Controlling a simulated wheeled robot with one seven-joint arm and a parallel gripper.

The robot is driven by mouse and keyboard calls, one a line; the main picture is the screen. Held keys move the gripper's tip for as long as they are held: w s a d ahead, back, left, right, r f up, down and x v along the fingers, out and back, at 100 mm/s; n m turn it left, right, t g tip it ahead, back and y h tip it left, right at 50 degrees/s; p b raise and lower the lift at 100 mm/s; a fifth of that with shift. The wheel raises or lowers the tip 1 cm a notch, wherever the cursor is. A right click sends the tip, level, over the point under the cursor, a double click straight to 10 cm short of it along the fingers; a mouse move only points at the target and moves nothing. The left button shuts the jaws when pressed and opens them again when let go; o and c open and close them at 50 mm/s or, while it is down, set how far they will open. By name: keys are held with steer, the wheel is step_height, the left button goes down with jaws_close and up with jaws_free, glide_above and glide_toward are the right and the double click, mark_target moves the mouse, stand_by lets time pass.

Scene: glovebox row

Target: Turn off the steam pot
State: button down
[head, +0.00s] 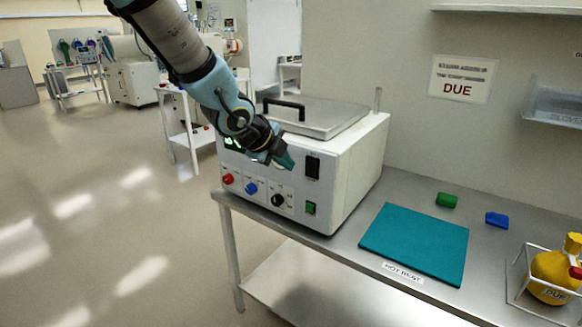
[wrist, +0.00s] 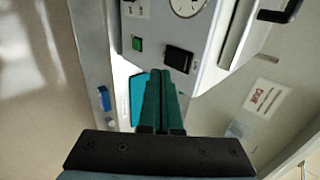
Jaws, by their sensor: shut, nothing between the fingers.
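The steam pot (head: 357,158) is a white box with a metal lid (head: 318,118) and black lid handle, standing on the bench's left end. Its front panel carries a black switch (head: 312,167), a small green switch (head: 310,208), and red (head: 228,179), blue (head: 251,188) and black (head: 278,200) knobs. My gripper (head: 287,161) is shut and empty, its green fingers in front of the panel just left of the black switch. In the wrist view the fingertips (wrist: 161,73) lie beside the black switch (wrist: 178,60); I cannot tell whether they touch. The lit display is partly hidden by my gripper.
A teal mat (head: 415,243) lies on the steel bench right of the pot. Behind it are a green block (head: 446,200) and a blue block (head: 497,219). A yellow bottle (head: 556,272) stands in a wire rack at right. The floor at left is clear.

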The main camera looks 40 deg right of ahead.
steer(key=shift+p+v, duration=0.95)
steer(key=shift+v, duration=1.85)
steer(key=shift+w+d, duration=0.1)
